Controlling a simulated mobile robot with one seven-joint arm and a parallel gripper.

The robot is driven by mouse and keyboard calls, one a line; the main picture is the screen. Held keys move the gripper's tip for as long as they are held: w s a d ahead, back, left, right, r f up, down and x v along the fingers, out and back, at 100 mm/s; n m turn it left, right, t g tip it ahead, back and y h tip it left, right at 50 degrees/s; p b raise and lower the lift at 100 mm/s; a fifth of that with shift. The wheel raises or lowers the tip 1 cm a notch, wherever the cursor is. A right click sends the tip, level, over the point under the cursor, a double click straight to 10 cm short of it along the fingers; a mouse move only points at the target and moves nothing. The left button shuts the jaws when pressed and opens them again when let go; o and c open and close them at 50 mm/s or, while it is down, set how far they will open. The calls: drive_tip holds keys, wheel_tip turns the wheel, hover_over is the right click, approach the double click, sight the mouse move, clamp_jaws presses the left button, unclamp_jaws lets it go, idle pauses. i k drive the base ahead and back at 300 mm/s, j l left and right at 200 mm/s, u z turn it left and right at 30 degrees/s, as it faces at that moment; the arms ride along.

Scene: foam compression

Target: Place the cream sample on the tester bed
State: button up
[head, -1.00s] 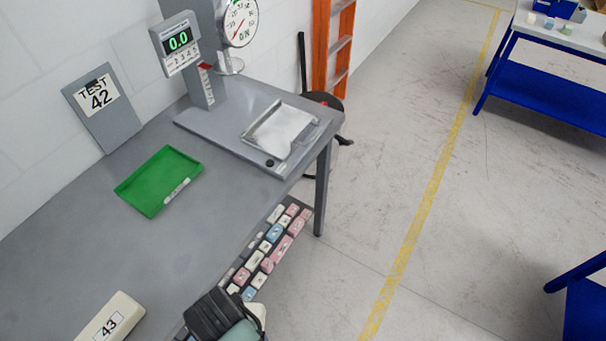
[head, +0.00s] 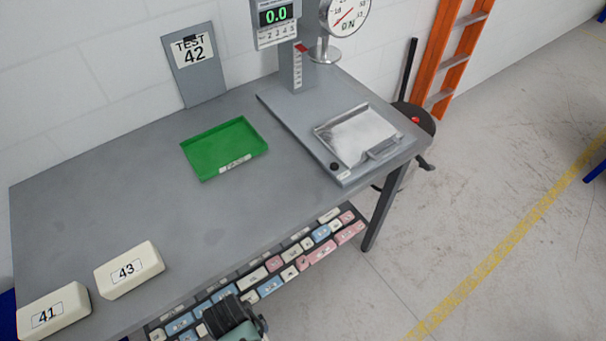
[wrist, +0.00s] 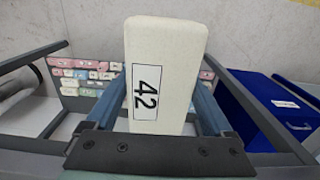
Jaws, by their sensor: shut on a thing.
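A cream sample labelled 42 (wrist: 170,70) stands upright in the wrist view, held between the fingers of my gripper (wrist: 160,120). In the head view my gripper (head: 236,325) shows only in part at the bottom edge, in front of the table, and the sample in it cannot be made out there. The tester bed (head: 362,136) is a pale plate in a grey frame on the right end of the table, with nothing on it. The tester's display reads 0.0, and its round press foot (head: 325,52) hangs above and behind the bed.
Cream blocks 43 (head: 128,270) and 41 (head: 52,312) lie at the table's left front. A green tray (head: 225,150) is empty. A sign (head: 192,65) reads TEST 42. A shelf of samples (head: 290,262) sits under the table. The table's middle is clear.

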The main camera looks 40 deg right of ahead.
sight(361, 134)
drive_tip(key=l+u, duration=0.1)
drive_tip(key=l, duration=0.55)
drive_tip(key=k+l+u, duration=0.1)
drive_tip(key=l, duration=0.55)
drive_tip(key=k+l+u, duration=0.1)
drive_tip(key=l, duration=0.5)
